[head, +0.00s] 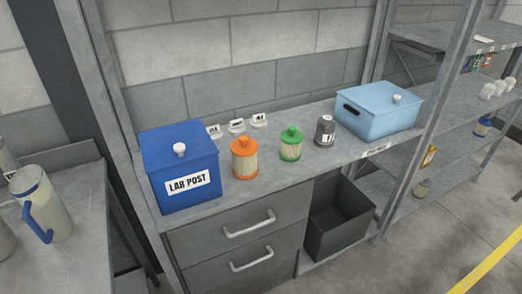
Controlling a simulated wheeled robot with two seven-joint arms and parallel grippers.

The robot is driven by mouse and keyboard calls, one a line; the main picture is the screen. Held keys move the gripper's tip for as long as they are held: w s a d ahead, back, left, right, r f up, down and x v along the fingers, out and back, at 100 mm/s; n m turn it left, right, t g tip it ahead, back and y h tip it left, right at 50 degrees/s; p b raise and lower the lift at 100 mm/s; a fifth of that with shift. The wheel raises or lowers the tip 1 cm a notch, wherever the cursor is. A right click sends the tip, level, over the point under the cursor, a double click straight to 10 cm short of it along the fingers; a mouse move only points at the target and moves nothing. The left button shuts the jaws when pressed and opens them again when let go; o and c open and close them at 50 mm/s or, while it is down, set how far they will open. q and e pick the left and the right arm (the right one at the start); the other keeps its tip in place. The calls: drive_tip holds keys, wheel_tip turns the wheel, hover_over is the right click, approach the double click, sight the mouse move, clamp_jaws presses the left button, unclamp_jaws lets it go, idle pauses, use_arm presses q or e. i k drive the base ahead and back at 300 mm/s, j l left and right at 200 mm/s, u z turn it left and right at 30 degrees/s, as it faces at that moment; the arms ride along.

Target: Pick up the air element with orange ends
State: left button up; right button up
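The air element with orange ends (245,159) stands upright on the grey shelf top, just right of the blue LAB POST box. It has a pale ribbed middle between an orange cap and an orange base. A similar element with green ends (291,145) stands to its right, apart from it. Neither of my grippers shows in the head view.
The blue LAB POST box (181,167) stands close on the left. A dark grey canister (325,131) and a light blue lidded box (379,108) stand to the right. Small white labels (237,126) stand behind. Drawers (240,234) and a dark open bin (340,218) lie below.

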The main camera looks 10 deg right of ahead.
sight(244, 149)
drive_tip(key=i+l+u, duration=0.2)
drive_tip(key=l, duration=0.5)
drive_tip(key=i+l+u, duration=0.2)
drive_tip(key=l, duration=0.5)
drive_tip(key=l+u, duration=0.15)
drive_tip(key=l, duration=0.55)
drive_tip(key=i+l, duration=0.1)
drive_tip(key=l, duration=0.35)
drive_tip(key=i+l+u, duration=0.15)
drive_tip(key=l, duration=0.35)
drive_tip(key=k, duration=0.05)
